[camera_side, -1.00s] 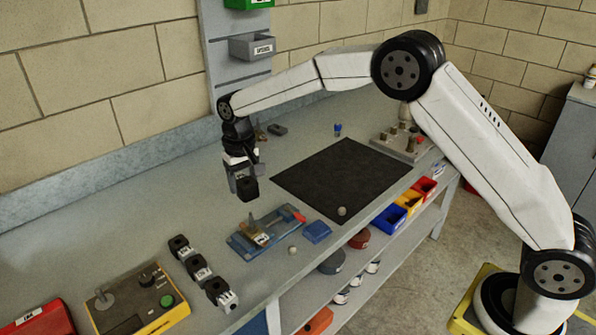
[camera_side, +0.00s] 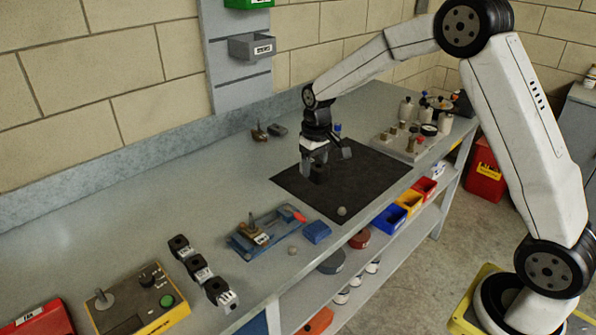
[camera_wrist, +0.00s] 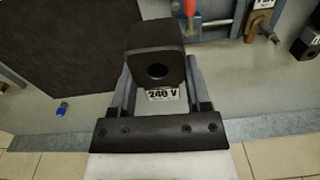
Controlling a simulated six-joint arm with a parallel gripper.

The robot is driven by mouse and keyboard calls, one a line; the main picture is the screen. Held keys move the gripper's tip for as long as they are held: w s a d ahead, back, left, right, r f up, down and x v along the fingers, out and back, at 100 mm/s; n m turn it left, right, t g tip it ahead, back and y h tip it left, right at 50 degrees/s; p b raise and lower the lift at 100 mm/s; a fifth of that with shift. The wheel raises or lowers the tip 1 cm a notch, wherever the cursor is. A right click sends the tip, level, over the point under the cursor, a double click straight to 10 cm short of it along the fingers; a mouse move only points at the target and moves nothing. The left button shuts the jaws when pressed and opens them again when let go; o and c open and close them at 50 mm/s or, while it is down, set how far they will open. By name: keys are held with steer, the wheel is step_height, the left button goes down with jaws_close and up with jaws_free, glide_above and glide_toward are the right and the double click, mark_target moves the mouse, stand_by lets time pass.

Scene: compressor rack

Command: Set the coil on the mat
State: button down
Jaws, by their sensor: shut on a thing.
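A dark block-shaped coil (camera_wrist: 156,48) with a round hole and a "240 V" label is between my gripper's (camera_wrist: 158,88) fingers in the wrist view. In the side view my gripper (camera_side: 315,160) is shut on the coil (camera_side: 318,176), in line with the back left part of the black mat (camera_side: 350,190). In the wrist view the mat (camera_wrist: 60,40) lies to the left, and the coil overlaps its edge with bare bench behind. The coil appears held above the surface; its exact height is hard to tell.
Several other things share the bench: more dark coils (camera_side: 198,267) at the front left, a blue fixture (camera_side: 262,232), a small round knob (camera_side: 341,211) on the mat's front corner, and a fitting block (camera_side: 405,145) beyond the mat. Most of the mat is clear.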

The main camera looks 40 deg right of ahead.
steer(key=s+d, duration=1.1)
steer(key=s, duration=0.2)
steer(key=shift+s+d+f+n, duration=0.2)
steer(key=shift+s+f+n, duration=0.05)
steer(key=shift+f+n, duration=0.2)
steer(key=w+d+f, duration=0.1)
steer(key=w+f, duration=0.1)
steer(key=w, duration=0.2)
steer(key=w+d+f, duration=0.2)
steer(key=w+f, duration=0.1)
steer(key=w, duration=0.1)
steer(key=w+d+f, duration=0.1)
steer(key=w+f, duration=0.2)
steer(key=w, duration=0.1)
steer(key=shift+d+f, duration=0.15)
steer(key=shift+f, duration=0.1)
steer(key=shift+w+d+f, duration=0.1)
steer(key=shift+w+f, duration=0.25)
steer(key=shift+f, duration=0.05)
